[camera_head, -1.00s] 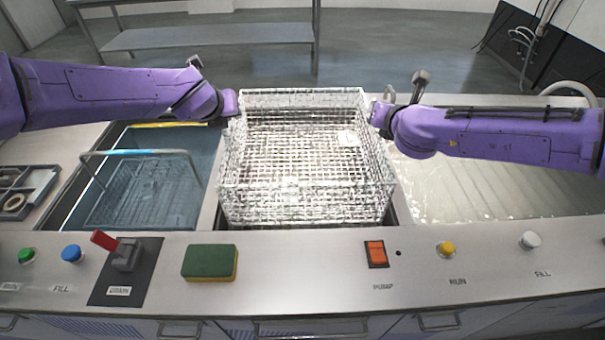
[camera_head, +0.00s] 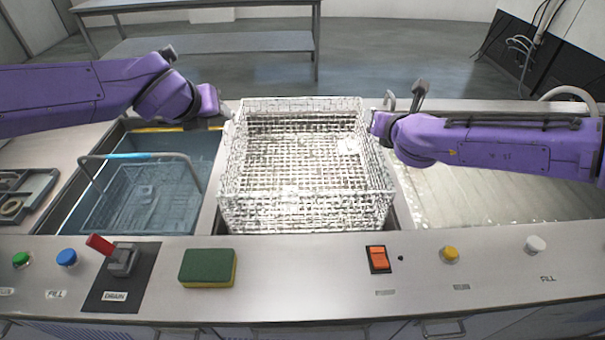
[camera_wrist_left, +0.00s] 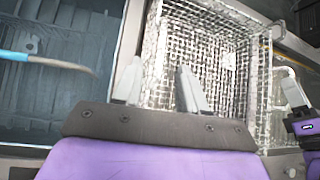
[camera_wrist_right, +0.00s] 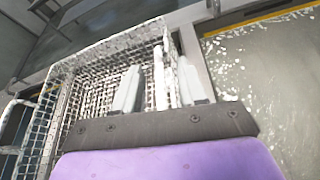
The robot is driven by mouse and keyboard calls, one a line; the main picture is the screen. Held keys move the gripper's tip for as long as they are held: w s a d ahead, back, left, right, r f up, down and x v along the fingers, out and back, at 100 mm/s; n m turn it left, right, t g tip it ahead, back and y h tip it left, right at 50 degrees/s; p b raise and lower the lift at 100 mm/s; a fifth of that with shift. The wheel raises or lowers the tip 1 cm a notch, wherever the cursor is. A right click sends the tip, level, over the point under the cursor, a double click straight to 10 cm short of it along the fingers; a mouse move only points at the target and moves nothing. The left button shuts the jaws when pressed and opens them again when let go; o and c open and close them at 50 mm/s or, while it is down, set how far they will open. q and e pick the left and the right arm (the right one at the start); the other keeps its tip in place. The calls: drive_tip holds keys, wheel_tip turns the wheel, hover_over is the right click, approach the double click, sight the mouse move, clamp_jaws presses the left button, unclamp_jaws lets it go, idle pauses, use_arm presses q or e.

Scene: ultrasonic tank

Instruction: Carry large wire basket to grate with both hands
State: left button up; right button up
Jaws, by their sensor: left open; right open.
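The large wire basket (camera_head: 305,210) stands upright over the middle bay of the counter, between the two tanks. A dark recess edge (camera_head: 401,222) shows beside its base; the surface under it is hidden. My left gripper (camera_head: 226,112) is open at the basket's left rim near the back. In the left wrist view its fingers (camera_wrist_left: 158,85) are spread around the left wall. My right gripper (camera_head: 378,122) is open at the right rim. In the right wrist view its fingers (camera_wrist_right: 160,85) stand on either side of the right wall. I cannot tell whether the fingers touch the wire.
The left tank (camera_head: 75,215) holds blue water and a smaller basket with a handle (camera_head: 140,155). The right tank (camera_head: 480,200) has pale liquid. A green sponge (camera_head: 207,267), a red lever (camera_head: 100,245) and several buttons are on the front panel. A grey tray (camera_head: 25,190) is far left.

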drive_tip(key=shift+s, duration=0.1)
use_arm(q)
drive_tip(key=v, duration=0.2)
drive_tip(key=shift+s+r, duration=0.2)
drive_tip(key=shift+s, duration=0.05)
use_arm(e)
drive_tip(key=v, duration=1.1)
drive_tip(key=shift+s+r, duration=0.2)
drive_tip(key=shift+s, duration=0.1)
drive_tip(key=shift+d, duration=0.15)
